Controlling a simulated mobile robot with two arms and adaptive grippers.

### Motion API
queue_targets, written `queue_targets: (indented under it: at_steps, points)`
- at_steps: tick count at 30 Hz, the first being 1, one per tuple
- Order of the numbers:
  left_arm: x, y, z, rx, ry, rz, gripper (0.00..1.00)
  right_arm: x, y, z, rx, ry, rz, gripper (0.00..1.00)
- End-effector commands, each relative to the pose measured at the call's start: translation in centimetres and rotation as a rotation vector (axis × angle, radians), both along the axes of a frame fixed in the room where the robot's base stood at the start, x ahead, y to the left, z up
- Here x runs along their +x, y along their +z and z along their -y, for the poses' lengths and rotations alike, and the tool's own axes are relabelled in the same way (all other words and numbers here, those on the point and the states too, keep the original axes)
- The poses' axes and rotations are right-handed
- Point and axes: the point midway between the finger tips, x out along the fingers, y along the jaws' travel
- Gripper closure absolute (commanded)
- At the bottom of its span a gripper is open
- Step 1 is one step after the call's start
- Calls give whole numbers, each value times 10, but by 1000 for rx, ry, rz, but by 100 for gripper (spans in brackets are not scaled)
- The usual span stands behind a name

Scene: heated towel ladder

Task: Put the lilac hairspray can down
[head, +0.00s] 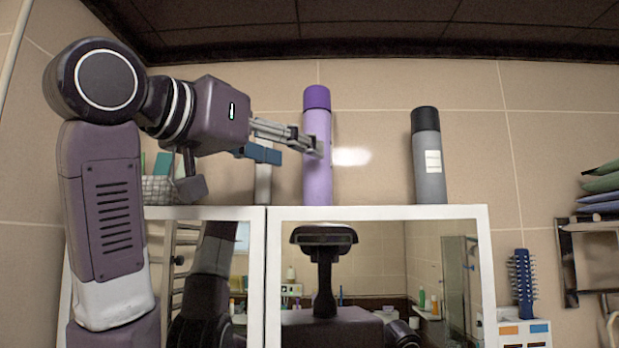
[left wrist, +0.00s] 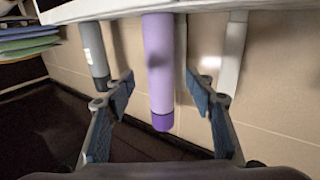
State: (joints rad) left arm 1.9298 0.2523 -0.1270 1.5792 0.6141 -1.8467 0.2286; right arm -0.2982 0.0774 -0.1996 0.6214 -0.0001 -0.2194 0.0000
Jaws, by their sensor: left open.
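The lilac hairspray can (head: 317,180), with a darker purple cap, stands upright on the white mirror cabinet (head: 380,212). My left gripper (head: 306,150) reaches in from the left at the can's upper body. In the left wrist view, which shows the scene upside down, the can (left wrist: 158,65) lies between the spread fingers of the left gripper (left wrist: 163,88). Gaps show on both sides of the can, so the gripper is open and not clamped on it. My right gripper is not in view.
A grey can with a black cap (head: 427,160) stands to the right on the same top, with clear space between. A white object (head: 263,186) stands close left of the lilac can. A basket (head: 158,190) sits farther left. Folded towels (head: 601,190) are at far right.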

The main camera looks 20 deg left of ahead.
Motion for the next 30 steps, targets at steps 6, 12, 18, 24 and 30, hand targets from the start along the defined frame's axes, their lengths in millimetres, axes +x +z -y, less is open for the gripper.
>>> queue_targets:
  at_steps: [6,12,18,24,30]
  points:
    - [-34,-2,-10,1,0,1,50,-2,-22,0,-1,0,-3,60]
    - [-43,0,-14,1,0,-1,50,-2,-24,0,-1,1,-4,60]
    - [-43,0,-14,0,0,-1,50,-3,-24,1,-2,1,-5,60]
    - [-43,0,-14,0,0,-1,50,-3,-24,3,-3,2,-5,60]
    - [-43,0,-14,1,0,-1,50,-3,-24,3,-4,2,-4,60]
